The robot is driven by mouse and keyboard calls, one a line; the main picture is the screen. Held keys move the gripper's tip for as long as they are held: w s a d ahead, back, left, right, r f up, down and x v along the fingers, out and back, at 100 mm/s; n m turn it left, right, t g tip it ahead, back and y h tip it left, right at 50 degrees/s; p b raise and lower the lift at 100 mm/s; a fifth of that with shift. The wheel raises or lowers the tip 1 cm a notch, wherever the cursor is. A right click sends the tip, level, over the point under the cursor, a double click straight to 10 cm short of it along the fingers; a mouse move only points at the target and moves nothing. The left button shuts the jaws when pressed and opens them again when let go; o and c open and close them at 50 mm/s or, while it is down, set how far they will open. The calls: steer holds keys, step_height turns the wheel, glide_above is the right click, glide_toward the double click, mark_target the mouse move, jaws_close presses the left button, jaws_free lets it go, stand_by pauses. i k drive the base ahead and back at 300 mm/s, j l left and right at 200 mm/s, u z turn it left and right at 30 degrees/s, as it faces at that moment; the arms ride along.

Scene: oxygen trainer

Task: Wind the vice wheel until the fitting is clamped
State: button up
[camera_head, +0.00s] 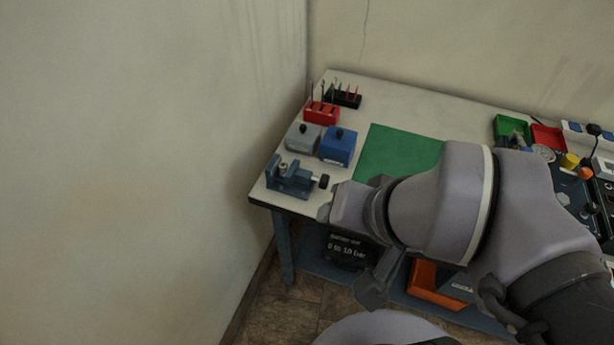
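The blue-grey vice (289,183) stands at the near left corner of the workbench. Its dark wheel (323,182) is on the vice's right side. A small grey fitting (283,168) shows at the jaws; whether the jaws touch it is too small to tell. My gripper (326,211) is at the bench's front edge, just right of and in front of the wheel. It looks close to the wheel, but I cannot tell whether they touch. Its fingers are mostly hidden by my own wrist, so their opening does not show.
Behind the vice are a grey box (303,138), a blue box (339,147) and a red holder (321,113). A green mat (396,152) lies to the right. A wall (150,150) rises close on the left. Green and red trays (511,127) stand far right.

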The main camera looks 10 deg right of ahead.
mark_target(324, 182)
steer(key=i+j+z, duration=0.2)
steer(key=z, duration=0.25)
steer(key=i+j+z, duration=0.2)
steer(key=j+z, duration=0.3)
steer(key=l, duration=0.15)
